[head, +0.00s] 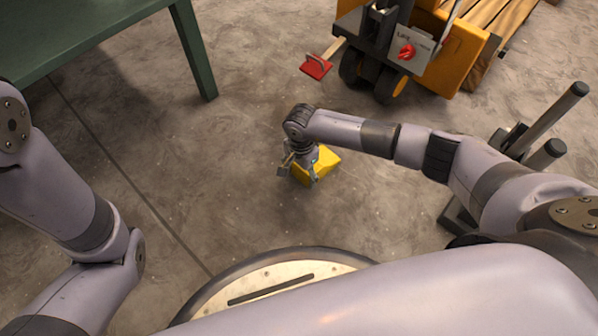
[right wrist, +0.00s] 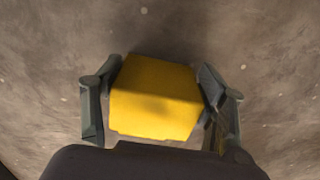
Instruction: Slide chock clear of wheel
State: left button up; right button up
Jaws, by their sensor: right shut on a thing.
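A yellow block (head: 325,163), which looks like the chock, is on or just above the concrete floor in the head view. My right gripper (head: 299,172) points down at it, with its fingers on either side. The right wrist view shows the yellow block (right wrist: 155,98) between the two fingers of the gripper (right wrist: 160,90), which is shut on it. The dark wheels (head: 352,68) of the orange truck are farther back, with open floor between them and the block. My left arm shows at the left, but its gripper is out of view.
The orange truck (head: 458,62) carries a grey panel with a red knob and stands by a wooden pallet (head: 490,15). A red plate (head: 316,67) with a handle sticks out beside its wheels. A green table (head: 75,30) stands at upper left. Floor left of the block is clear.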

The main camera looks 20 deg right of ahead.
jog(key=shift+s+a, duration=0.1)
jog(key=shift+a, duration=0.1)
jog(key=o, duration=1.7)
notch_tip(320, 180, up, 12)
